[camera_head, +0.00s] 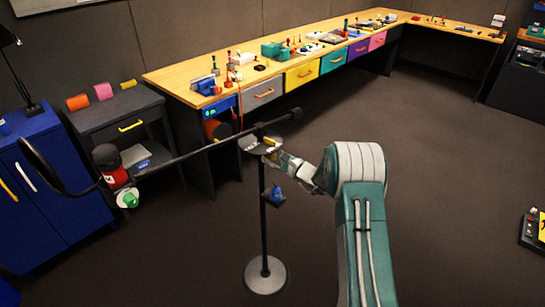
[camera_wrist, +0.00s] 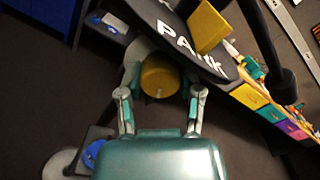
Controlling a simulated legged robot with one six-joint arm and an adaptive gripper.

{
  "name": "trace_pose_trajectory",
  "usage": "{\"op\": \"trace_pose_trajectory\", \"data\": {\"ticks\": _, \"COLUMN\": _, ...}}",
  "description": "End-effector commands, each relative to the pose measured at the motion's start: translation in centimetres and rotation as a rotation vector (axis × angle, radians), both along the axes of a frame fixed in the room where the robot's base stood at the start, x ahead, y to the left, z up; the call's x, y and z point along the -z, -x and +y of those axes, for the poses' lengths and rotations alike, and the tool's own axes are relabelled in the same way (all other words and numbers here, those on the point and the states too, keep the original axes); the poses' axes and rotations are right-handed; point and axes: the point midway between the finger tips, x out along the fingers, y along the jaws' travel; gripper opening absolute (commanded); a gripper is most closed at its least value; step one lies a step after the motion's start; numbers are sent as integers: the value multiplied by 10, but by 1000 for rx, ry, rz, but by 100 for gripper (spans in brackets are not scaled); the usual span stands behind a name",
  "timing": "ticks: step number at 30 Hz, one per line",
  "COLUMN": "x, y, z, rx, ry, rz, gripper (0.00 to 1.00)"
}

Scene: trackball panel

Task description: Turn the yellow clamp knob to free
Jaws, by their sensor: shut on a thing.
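The yellow clamp knob (camera_wrist: 160,74) is a short round cylinder under the edge of a dark disc (camera_wrist: 172,32) in the wrist view. The disc bears the white word "PARK", partly cut off. A yellow block (camera_wrist: 207,27) stands up on the disc. My gripper (camera_wrist: 160,94) has one finger on each side of the knob and is shut on it. In the head view, my gripper (camera_head: 276,157) reaches the disc (camera_head: 256,146) atop a black stand (camera_head: 263,215). The knob is too small to make out clearly there.
A long black boom (camera_head: 205,150) crosses above the stand, with a red and black piece (camera_head: 112,168) at its left end. A small shelf with a blue item (camera_head: 276,194) sits lower on the stand. A workbench (camera_head: 215,62) runs behind.

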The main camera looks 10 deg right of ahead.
Motion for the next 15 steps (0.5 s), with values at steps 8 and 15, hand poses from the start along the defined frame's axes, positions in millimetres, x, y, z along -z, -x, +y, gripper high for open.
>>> {"op": "trace_pose_trajectory", "data": {"ticks": 8, "x": 8, "y": 2, "z": 2, "rx": -1, "ry": -176, "rz": 158, "gripper": 0}}
{"op": "trace_pose_trajectory", "data": {"ticks": 15, "x": 9, "y": 3, "z": 2, "rx": -2, "ry": -283, "rz": 245, "gripper": 0}}
